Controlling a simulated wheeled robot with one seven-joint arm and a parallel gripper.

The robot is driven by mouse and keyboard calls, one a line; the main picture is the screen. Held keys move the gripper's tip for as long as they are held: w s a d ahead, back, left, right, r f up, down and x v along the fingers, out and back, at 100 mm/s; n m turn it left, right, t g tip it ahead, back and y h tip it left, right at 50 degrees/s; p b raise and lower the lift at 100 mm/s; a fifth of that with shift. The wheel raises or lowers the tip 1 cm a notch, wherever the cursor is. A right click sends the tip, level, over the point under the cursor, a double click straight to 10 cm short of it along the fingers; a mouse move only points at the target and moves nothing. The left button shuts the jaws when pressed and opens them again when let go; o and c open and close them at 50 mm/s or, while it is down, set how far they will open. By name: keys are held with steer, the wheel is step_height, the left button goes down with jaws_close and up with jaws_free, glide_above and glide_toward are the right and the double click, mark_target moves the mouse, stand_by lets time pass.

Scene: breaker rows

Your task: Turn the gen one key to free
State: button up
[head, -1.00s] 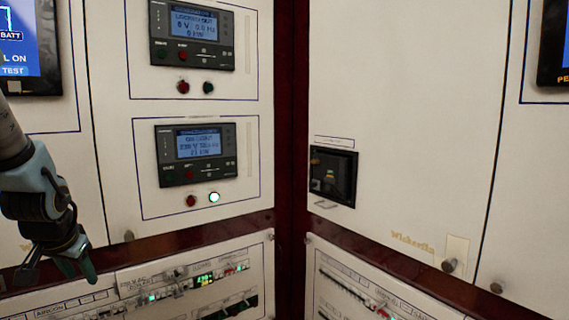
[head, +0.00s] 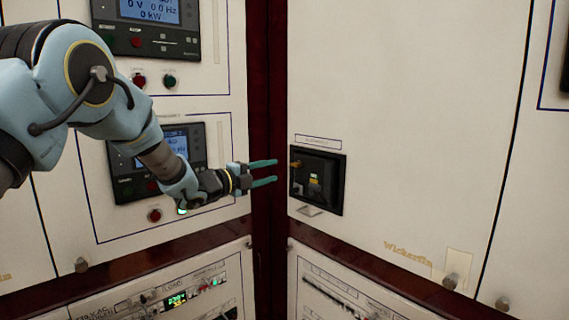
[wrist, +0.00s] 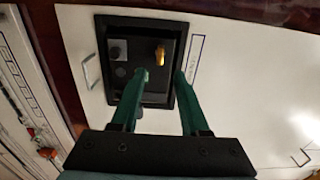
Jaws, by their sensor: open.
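A black recessed key box (head: 334,205) is set in the white panel right of the corner. A brass-coloured key (head: 296,164) sticks out near its upper left; the key also shows in the wrist view (wrist: 160,56). My gripper (head: 276,172) is open and empty, its green fingers pointing right at the box, just left of it. In the wrist view my open gripper (wrist: 161,74) has its fingertips in front of the box, with the key beyond the gap between them. They look apart from the key. The label above the box is too small to read.
A generator controller (head: 127,165) with a screen is on the left panel, partly behind my arm; another (head: 150,28) is above it. A dark red post (head: 267,100) marks the corner. Breaker rows (head: 190,292) run below. The panel right of the box is mostly clear.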

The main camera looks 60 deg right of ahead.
mark_target(293, 166)
steer(key=p+x, duration=0.3)
steer(key=x, duration=0.5)
steer(key=shift+d, duration=0.1)
steer(key=shift+f, duration=0.1)
jaws_close()
